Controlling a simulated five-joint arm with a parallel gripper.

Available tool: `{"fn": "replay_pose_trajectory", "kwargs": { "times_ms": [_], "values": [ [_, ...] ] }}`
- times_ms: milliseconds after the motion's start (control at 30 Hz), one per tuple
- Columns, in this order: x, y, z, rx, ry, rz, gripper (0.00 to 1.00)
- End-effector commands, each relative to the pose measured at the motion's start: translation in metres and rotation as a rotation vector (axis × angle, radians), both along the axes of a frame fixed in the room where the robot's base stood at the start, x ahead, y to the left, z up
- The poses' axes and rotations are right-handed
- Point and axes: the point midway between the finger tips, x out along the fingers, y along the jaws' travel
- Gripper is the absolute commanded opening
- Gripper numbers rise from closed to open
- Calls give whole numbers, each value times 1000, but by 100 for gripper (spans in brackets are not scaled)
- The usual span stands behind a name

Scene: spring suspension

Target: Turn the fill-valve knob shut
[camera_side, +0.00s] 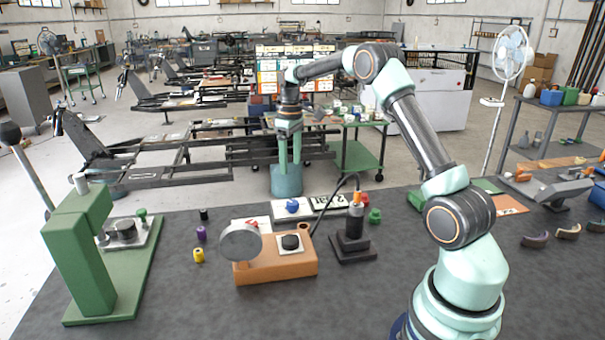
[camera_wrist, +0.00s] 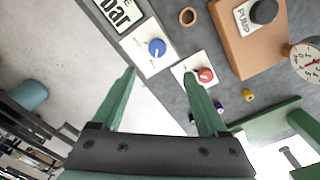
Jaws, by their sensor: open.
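A blue knob (camera_side: 292,205) sits on a white plate at the back of the table; it also shows in the wrist view (camera_wrist: 157,47). A red knob (camera_wrist: 206,75) sits on another white plate beside it, partly behind the round gauge in the side view (camera_side: 252,226). No readable label tells me which one is the fill valve. My gripper (camera_side: 290,168) is open and empty, pointing down above and behind the blue knob. In the wrist view its fingertips (camera_wrist: 160,72) are spread, with the blue knob ahead between them and the red knob near the right fingertip. Neither knob is visibly gripped.
An orange pump box (camera_side: 275,267) with a black knob and a round gauge (camera_side: 240,242) stands in front. A display marked bar (camera_wrist: 120,12) is beside the blue knob. A black stand (camera_side: 353,240) is at right, a green press (camera_side: 85,255) at left.

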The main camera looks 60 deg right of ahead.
Motion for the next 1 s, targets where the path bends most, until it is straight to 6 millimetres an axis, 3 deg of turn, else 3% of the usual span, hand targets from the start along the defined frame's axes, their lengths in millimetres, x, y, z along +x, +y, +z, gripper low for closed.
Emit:
{"fn": "replay_pose_trajectory", "kwargs": {
  "times_ms": [267, 700, 1000],
  "values": [
    [0, -7, -21, 7, 14, 3, 76],
    [0, -6, -101, 7, 14, 3, 76],
    [0, -6, -127, 5, 11, 3, 76]
  ]
}}
